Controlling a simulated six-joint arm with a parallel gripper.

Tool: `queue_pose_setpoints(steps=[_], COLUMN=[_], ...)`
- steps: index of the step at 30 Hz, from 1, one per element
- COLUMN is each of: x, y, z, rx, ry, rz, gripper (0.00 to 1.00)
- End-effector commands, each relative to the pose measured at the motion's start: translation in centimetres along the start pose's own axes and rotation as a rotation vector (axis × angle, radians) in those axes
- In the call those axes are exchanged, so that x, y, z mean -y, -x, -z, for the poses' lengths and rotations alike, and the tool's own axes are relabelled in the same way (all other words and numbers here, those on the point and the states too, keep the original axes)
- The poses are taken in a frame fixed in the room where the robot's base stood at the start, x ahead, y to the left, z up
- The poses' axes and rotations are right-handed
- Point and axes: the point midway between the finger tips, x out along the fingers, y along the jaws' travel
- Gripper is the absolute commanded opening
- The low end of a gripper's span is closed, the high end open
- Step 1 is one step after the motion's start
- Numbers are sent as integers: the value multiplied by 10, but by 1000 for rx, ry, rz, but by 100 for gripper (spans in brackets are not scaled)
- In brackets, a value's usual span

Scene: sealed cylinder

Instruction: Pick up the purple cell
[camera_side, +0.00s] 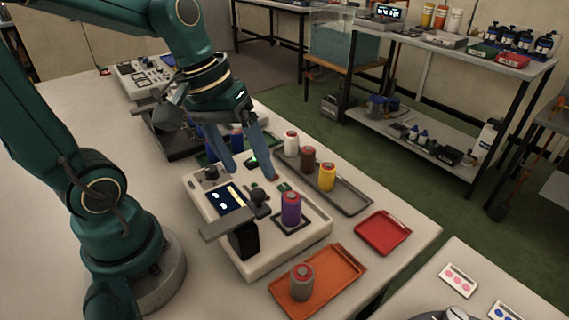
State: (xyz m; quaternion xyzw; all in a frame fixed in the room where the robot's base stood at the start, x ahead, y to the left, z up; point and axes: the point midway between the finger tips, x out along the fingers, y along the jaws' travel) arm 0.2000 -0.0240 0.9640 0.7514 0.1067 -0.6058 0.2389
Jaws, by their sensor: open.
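The purple cell (291,208) is a small upright cylinder with a reddish-grey cap. It stands on a dark square pad on the white device (262,262), toward that device's right side. My gripper (252,176) has two blue fingers spread apart and pointing down. It is above the back part of the white device, behind and to the upper left of the purple cell. Nothing shows between the fingers, and they look apart from the cell.
A grey tray (352,201) holds white, brown and yellow cylinders behind the device. An orange tray (340,268) holds a grey cylinder (302,282). An empty red tray (383,232) lies at right. A black post (243,240) with a grey plate stands left of the cell.

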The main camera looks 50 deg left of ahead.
Motion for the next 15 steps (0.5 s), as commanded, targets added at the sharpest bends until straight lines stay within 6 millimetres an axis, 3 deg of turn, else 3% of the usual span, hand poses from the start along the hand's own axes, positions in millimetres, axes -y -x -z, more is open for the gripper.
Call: queue_pose_setpoints(steps=[6,15], x=[3,1], y=[-32,-61], z=[10,23], rx=[281,595], ry=[406,871], rz=[-111,-300], gripper=[77,77])
